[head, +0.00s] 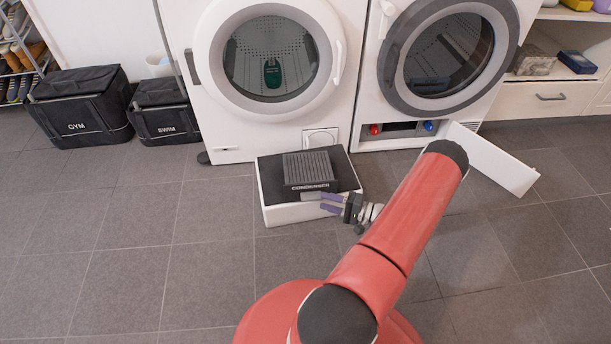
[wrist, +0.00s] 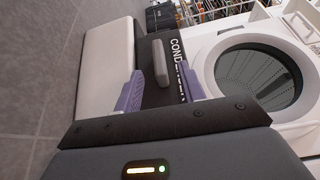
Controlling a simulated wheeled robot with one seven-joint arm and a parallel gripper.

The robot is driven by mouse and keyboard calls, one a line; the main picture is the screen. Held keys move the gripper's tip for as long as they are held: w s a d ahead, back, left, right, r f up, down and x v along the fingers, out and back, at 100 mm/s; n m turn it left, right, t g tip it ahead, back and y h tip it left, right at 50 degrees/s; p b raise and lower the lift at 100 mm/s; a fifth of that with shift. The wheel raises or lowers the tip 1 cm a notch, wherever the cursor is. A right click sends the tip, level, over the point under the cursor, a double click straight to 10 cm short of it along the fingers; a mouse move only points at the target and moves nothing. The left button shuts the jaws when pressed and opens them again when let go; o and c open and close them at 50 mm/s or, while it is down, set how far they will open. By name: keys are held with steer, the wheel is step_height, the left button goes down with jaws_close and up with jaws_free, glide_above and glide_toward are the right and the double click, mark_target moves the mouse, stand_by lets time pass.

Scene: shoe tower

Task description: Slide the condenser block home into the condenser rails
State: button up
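The condenser block (head: 309,170) is a dark grey ribbed block with CONDENSER lettered on its front. It lies on the dark top of a low white box (head: 290,213) on the floor. In the wrist view its dark front (wrist: 158,95) carries a grey handle bar (wrist: 160,62). My gripper (head: 313,201) is open, with purple fingers at the block's front. In the wrist view the fingers stand on either side of the handle's line, with gaps at both sides. An open compartment (head: 402,130) shows low in the right machine; I cannot make out rails inside.
A white flap (head: 492,160) stands open beside the compartment, with red (head: 375,129) and blue (head: 428,126) knobs at its opening. The left washer (head: 200,75) stands behind the box. GYM (head: 78,108) and SWIM (head: 165,112) bags are at left. The tiled floor in front is clear.

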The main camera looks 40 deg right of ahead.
mark_target(315, 200)
steer(key=x, duration=0.6)
steer(key=shift+s+a, duration=0.1)
steer(key=shift+a, duration=0.2)
steer(key=shift+c, duration=0.4)
jaws_close()
steer(key=shift+r, duration=0.1)
